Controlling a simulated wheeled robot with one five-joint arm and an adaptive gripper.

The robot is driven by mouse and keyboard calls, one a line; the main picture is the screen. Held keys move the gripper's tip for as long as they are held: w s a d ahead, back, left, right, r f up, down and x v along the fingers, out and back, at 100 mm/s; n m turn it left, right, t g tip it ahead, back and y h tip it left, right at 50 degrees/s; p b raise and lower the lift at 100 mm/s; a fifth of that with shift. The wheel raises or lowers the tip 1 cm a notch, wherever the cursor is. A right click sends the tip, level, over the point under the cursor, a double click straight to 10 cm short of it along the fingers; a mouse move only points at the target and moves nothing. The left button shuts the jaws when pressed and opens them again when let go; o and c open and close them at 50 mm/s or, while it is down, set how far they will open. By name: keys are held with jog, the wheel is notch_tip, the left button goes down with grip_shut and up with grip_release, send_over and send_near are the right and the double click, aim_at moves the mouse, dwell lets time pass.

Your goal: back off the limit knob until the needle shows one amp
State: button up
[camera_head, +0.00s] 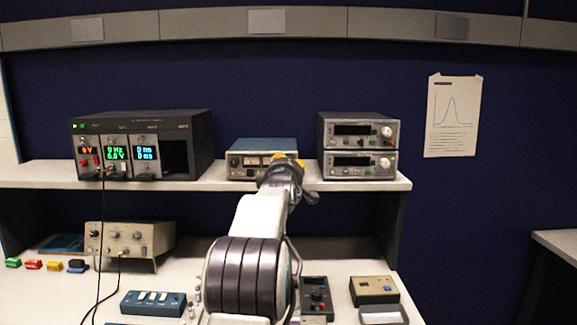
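A small instrument with a blue-grey top (262,145) sits mid-shelf. Its pale front panel (240,162) shows small dark windows and controls, too small to read. I cannot make out a needle or tell which control is the limit knob. My arm reaches up from the bench, and my gripper (287,161) is at the right part of this panel, covering it. The gripper's yellow-orange parts show at the panel, but its fingertips are hidden behind my wrist. I cannot tell whether it touches a knob or is open or shut.
On the shelf, a black rack with lit displays (190,132) stands left and two stacked grey instruments (359,133) stand close right. On the bench are a beige box (130,240), a blue switch box (153,304), a black box (316,297) and a tan box (374,290).

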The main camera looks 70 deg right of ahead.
jog(key=shift+f, duration=0.1)
grip_shut()
jog(key=n+b, duration=0.1)
jog(key=b, duration=0.1)
jog(key=shift+f+b, duration=0.1)
jog(key=shift+b, duration=0.3)
jog(key=shift+r, duration=0.2)
jog(key=o, duration=0.9)
grip_release()
jog(key=shift+o, duration=0.2)
jog(key=shift+a, duration=0.15)
jog(key=v, duration=1.1)
jog(key=shift+a, duration=0.35)
